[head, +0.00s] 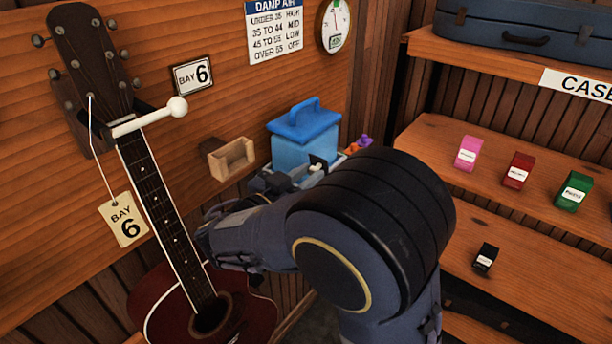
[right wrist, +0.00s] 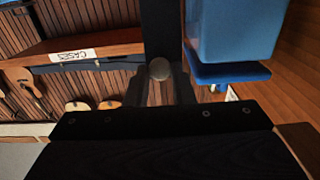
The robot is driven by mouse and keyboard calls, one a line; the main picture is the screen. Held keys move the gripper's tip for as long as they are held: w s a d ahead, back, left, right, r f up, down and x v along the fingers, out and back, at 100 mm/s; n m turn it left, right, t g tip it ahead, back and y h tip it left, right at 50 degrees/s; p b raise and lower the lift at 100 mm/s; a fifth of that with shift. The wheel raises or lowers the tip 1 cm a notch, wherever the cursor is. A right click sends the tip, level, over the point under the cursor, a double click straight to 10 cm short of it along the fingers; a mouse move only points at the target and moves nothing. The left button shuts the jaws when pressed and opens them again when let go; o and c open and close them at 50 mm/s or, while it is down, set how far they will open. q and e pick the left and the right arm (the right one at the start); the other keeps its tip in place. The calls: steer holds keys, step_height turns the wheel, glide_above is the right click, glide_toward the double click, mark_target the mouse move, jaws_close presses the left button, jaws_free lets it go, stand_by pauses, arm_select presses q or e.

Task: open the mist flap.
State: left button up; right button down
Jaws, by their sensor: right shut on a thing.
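The blue mist unit (head: 305,140), with a handle on top, stands against the wooden wall, right of the guitar. My right gripper (head: 312,172) is at its front, largely hidden by my own forearm and wrist. In the right wrist view, a round grey knob (right wrist: 160,68) sits between my fingers, and the gripper is shut on it. The blue tank (right wrist: 236,30) is close by on the right in that view. I cannot clearly make out the flap itself or how far open it is. My left gripper is not in view.
A guitar (head: 165,200) hangs left of my arm, with a white-knobbed peg (head: 150,118) beside its neck. A small wooden holder (head: 230,158) is on the wall left of the unit. Shelves with small boxes (head: 468,153) stand right. A humidity chart (head: 274,30) and dial (head: 334,22) are above.

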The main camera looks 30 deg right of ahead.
steer(key=shift+w+d+r+g+y, duration=0.2)
steer(key=shift+d+r+y, duration=0.15)
steer(key=shift+d+y, duration=0.2)
steer(key=shift+w+d+r+g+y, duration=0.2)
steer(key=shift+d+r+y, duration=0.2)
steer(key=shift+y, duration=0.25)
steer(key=c, duration=1.3)
jaws_free()
steer(key=shift+o, duration=0.2)
steer(key=b+v, duration=0.2)
steer(key=v, duration=0.6)
